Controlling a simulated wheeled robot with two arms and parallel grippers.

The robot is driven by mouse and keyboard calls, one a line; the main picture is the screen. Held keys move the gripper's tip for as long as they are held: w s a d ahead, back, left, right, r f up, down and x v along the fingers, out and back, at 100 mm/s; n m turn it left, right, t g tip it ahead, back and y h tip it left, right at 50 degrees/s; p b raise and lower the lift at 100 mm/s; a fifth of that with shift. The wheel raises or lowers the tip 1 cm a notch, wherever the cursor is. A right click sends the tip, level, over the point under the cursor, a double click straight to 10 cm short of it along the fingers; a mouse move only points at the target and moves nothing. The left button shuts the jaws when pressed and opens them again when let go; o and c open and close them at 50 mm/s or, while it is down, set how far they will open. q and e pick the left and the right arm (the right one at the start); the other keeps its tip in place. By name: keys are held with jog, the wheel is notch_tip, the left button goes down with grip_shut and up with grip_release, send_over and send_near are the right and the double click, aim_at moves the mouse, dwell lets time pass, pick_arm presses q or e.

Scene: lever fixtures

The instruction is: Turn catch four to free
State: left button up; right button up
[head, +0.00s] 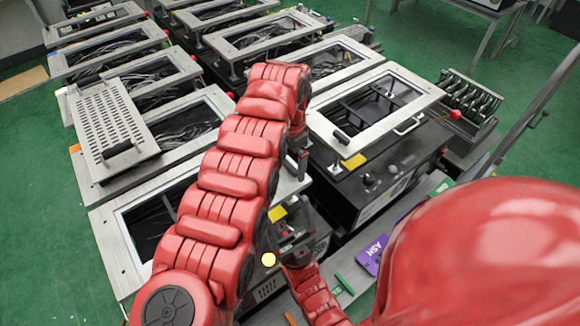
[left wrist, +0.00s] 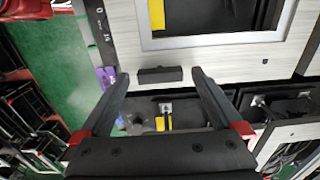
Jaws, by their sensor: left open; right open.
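I cannot tell which catch is number four; no number is readable. In the left wrist view a small silver catch (left wrist: 165,107) sits on a dark panel, with a dark block-like handle (left wrist: 160,74) on the pale frame above it. My left gripper (left wrist: 163,78) is open, its two black fingers either side of the handle in the picture; contact is not visible. In the head view my left gripper (head: 301,165) hangs beside the nearer fixtures, partly hidden by my red arm. My right gripper (head: 294,246) is lower, near a dark unit; its fingers are hard to make out.
Framed fixtures with glass-like openings fill the bench, such as the pale frame (head: 330,125) on the right. A perforated plate (head: 108,118) lies at left. A purple tag (head: 372,252) is on the front rail. Green floor (head: 45,200) is clear at left.

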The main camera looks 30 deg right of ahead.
pick_arm(q)
jog(key=c, duration=1.4)
jog(key=shift+n, duration=0.4)
jog(key=n, duration=1.2)
jog(key=shift+n, duration=0.4)
jog(key=n, duration=0.4)
jog(key=shift+n, duration=0.3)
